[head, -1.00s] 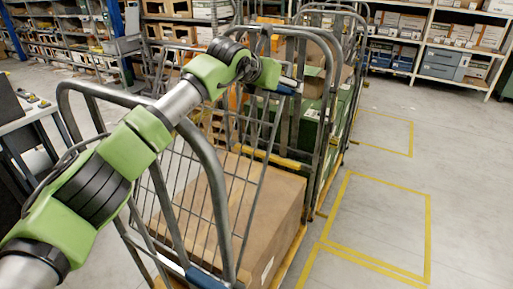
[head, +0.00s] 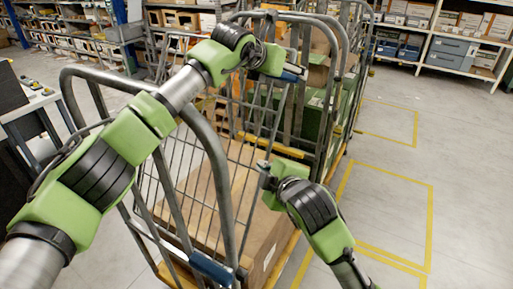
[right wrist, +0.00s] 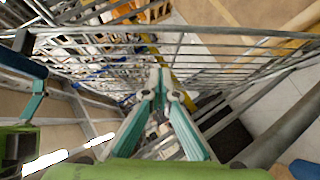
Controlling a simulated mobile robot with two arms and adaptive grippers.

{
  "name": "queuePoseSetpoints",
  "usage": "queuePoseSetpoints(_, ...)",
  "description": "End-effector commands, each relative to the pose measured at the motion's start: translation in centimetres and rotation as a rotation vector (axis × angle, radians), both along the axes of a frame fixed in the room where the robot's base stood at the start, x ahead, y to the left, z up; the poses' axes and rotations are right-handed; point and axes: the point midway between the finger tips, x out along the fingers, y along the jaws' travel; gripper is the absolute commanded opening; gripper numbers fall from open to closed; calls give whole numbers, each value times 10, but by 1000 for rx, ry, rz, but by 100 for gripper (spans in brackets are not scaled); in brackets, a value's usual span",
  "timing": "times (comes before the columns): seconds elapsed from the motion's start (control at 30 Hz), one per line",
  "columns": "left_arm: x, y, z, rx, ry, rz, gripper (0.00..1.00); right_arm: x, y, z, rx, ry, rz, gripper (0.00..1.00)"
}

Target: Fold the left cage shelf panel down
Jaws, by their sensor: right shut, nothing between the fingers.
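The left cage shelf panel (head: 190,170) is a grey wire grid, standing raised and tilted inside the near roll cage (head: 222,190), above a large cardboard box (head: 268,225). My left gripper (head: 292,72) is at the far upper side of the cage, beside a blue part; its fingers are too small and covered to read. My right gripper (head: 264,172) is over the cage's right side, near the panel's right edge. In the right wrist view its fingers (right wrist: 160,75) are together and empty, with wire bars around and beyond them.
A second cage with green crates (head: 315,125) stands right behind the first. A blue sleeve (head: 210,268) is on the near frame. Yellow floor lines (head: 430,225) mark open floor to the right. A table (head: 30,105) is at left; racks (head: 460,45) stand behind.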

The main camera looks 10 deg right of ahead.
Motion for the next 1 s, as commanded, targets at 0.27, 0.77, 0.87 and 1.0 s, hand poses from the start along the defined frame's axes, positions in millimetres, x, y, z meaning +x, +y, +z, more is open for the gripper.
queuePoseSetpoints(0.27, 2, 2, 5, 9, -15, 0, 37, -5, 6, 36, -38, -62, 33, 0)
queuePoseSetpoints(0.77, 2, 2, 4, 10, -14, 0, 37, 73, 25, 4, -35, -60, 32, 0)
queuePoseSetpoints(0.87, 2, 2, 4, 10, -14, 0, 37, 87, 22, -4, -37, -60, 30, 0)
queuePoseSetpoints(1.0, 2, 2, 4, 10, -14, 0, 37, 99, 12, -13, -36, -61, 31, 0)
